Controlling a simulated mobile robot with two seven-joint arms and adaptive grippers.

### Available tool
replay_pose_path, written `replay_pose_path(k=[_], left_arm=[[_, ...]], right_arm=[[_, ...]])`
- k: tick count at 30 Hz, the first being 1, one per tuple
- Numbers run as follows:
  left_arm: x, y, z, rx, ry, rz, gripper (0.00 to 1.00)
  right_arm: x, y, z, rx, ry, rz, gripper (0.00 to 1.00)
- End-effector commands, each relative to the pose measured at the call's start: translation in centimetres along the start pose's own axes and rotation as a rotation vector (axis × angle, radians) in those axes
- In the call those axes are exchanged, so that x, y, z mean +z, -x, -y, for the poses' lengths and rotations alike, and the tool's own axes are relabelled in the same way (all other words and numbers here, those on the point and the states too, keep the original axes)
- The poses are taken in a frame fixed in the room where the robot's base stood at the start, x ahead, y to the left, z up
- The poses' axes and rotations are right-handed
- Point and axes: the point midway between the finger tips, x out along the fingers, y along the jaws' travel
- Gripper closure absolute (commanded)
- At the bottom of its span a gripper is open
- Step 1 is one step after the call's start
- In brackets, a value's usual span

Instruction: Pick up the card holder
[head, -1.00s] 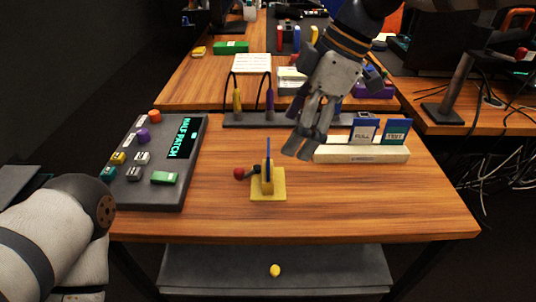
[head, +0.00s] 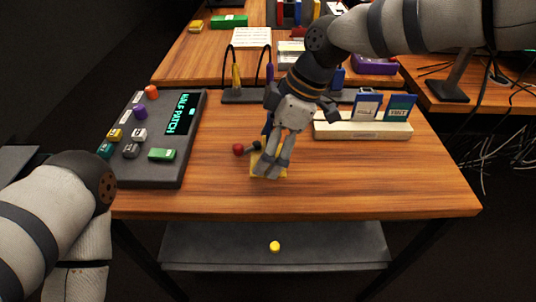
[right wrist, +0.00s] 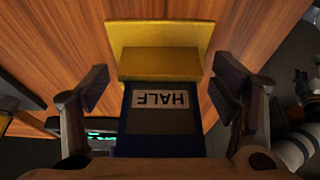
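A cream card holder (head: 362,130) stands on the right of the wooden table with two upright blue-edged cards, one (head: 367,106) and another (head: 400,107), in it. A yellow stand (head: 257,158) in the middle is mostly hidden by my right gripper (head: 272,168) in the head view. The right wrist view shows the yellow stand (right wrist: 160,38) and a dark blue card marked HALF (right wrist: 161,118) at its block. My right gripper is open, with one finger on each side of the card and visible gaps.
A dark control panel (head: 150,165) with coloured buttons and a "HALF PATCH" display lies at the table's left. A red-knobbed lever (head: 238,149) sticks out left of the stand. A cable rack (head: 240,96) stands behind. The table's front right is clear.

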Motion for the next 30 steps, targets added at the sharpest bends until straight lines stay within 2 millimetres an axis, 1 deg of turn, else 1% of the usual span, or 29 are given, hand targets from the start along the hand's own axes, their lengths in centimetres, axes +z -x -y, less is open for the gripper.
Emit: replay_pose_path(k=[1, 2, 3, 5, 6, 15, 19, 26, 30], left_arm=[[0.0, 0.0, 0.0, 0.0, 0.0, 0.0, 0.45], [0.0, 0.0, 0.0, 0.0, 0.0, 0.0, 0.45], [0.0, 0.0, 0.0, 0.0, 0.0, 0.0, 0.45], [0.0, 0.0, 0.0, 0.0, 0.0, 0.0, 0.45], [0.0, 0.0, 0.0, 0.0, 0.0, 0.0, 0.45], [0.0, 0.0, 0.0, 0.0, 0.0, 0.0, 0.45], [0.0, 0.1, 0.0, 0.0, 0.0, -0.001, 0.45], [-0.1, 0.3, 0.0, 0.0, 0.0, -0.006, 0.45], [-0.2, 0.9, 0.0, 0.001, 0.001, -0.017, 0.45]], right_arm=[[0.0, 0.0, 0.0, 0.0, 0.0, 0.0, 0.31], [0.0, 0.0, 0.0, 0.0, 0.0, 0.0, 0.38], [0.0, 0.0, 0.0, 0.0, 0.0, 0.0, 0.47], [0.0, 0.0, 0.0, 0.0, 0.0, 0.0, 0.61], [0.0, 0.0, 0.0, 0.0, 0.0, 0.0, 0.66], [0.0, 0.1, 0.0, 0.0, 0.0, 0.0, 0.66], [-0.3, 0.7, -0.1, 0.001, 0.0, -0.001, 0.66], [-1.3, 3.2, 0.1, 0.002, 0.001, -0.001, 0.66], [-2.1, 5.0, 1.7, 0.004, 0.004, 0.0, 0.66]])
